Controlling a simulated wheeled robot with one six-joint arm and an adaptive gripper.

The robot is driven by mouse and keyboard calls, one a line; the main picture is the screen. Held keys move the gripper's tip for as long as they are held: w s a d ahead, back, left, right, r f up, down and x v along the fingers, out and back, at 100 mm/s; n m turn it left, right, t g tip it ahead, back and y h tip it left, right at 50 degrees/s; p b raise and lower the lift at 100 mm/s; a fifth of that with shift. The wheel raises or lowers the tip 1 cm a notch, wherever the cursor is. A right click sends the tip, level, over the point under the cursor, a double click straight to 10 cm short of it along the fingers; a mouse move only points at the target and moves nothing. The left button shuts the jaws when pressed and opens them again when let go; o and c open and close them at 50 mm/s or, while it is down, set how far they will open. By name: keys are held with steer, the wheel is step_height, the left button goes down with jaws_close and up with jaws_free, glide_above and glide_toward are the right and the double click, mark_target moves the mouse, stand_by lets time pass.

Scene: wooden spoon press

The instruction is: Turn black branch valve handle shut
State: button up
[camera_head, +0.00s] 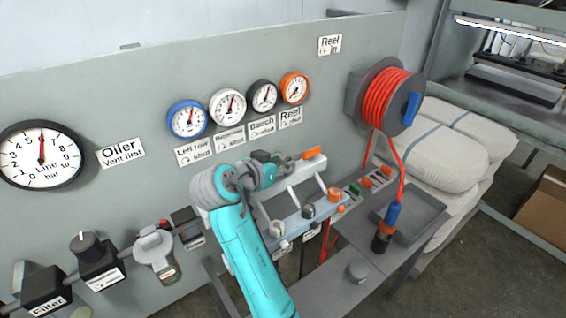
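My teal arm reaches up from the bottom to the valve manifold (293,226), a pale bar below the small gauges. My gripper (269,164) is at the far end of the grey wrist, over the left part of the manifold. It is small and partly covered by my wrist, so I cannot tell whether its fingers are open or touching a handle. A dark part shows beside it, and I cannot tell it from the black branch valve handle. An orange handle (312,153) sticks out to its right. The black-rimmed gauge (263,96) hangs above, its label partly readable.
Blue (187,119), white (227,106) and orange (294,88) gauges share the panel. A large line gauge (40,155) is at left, above filter and oiler fittings. A reel of orange hose (388,97) and a grey bench (340,262) stand right. Sacks (446,150) lie behind.

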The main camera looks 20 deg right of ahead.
steer(key=v, duration=1)
steer(key=shift+a+f, duration=0.1)
steer(key=shift+a, duration=0.05)
